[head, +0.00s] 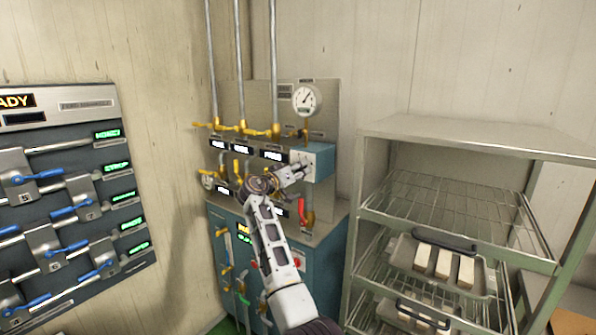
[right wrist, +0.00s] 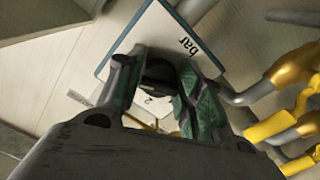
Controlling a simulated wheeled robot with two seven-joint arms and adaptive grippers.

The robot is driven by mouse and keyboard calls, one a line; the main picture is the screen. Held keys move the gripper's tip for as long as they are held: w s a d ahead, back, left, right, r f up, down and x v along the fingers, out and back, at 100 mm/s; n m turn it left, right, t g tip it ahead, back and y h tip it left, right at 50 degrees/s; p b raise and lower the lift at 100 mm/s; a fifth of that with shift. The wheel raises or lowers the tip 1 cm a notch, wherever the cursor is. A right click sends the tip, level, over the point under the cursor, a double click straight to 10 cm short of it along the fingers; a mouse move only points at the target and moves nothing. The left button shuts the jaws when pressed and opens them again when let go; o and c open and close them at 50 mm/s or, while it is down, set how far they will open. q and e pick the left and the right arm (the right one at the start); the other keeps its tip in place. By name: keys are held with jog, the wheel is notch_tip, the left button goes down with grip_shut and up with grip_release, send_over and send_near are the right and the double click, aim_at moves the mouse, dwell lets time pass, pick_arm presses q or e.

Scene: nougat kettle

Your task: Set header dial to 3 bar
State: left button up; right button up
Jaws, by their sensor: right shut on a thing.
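The header dial's dark round knob (right wrist: 160,70) shows in the right wrist view, in front of a white plate (right wrist: 170,28) marked "bar". My right gripper (right wrist: 157,92) is shut on this knob, with one finger on each side. In the head view my right gripper (head: 302,171) reaches the front of a teal and white box (head: 322,160) on the pipe panel and covers the knob. The dial's setting cannot be read. A round white gauge (head: 306,98) with a dark needle sits above the box; its numbers are too small to read. My left gripper is not in view.
Yellow valve handles (head: 240,130) and grey pipes stand left of the box. A red-handled valve (head: 302,212) is below it. A wire-shelf rack (head: 455,205) with trays stands at right. A lever panel (head: 70,200) hangs at left.

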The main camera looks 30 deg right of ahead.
jog(key=n+p, duration=0.1)
jog(key=n, duration=0.2)
jog(key=shift+r+n, duration=0.1)
jog(key=shift+n, duration=0.3)
jog(key=shift+n+p, duration=1.3)
jog(key=shift+n, duration=0.8)
jog(key=o, duration=1)
jog(key=shift+v, duration=6.05)
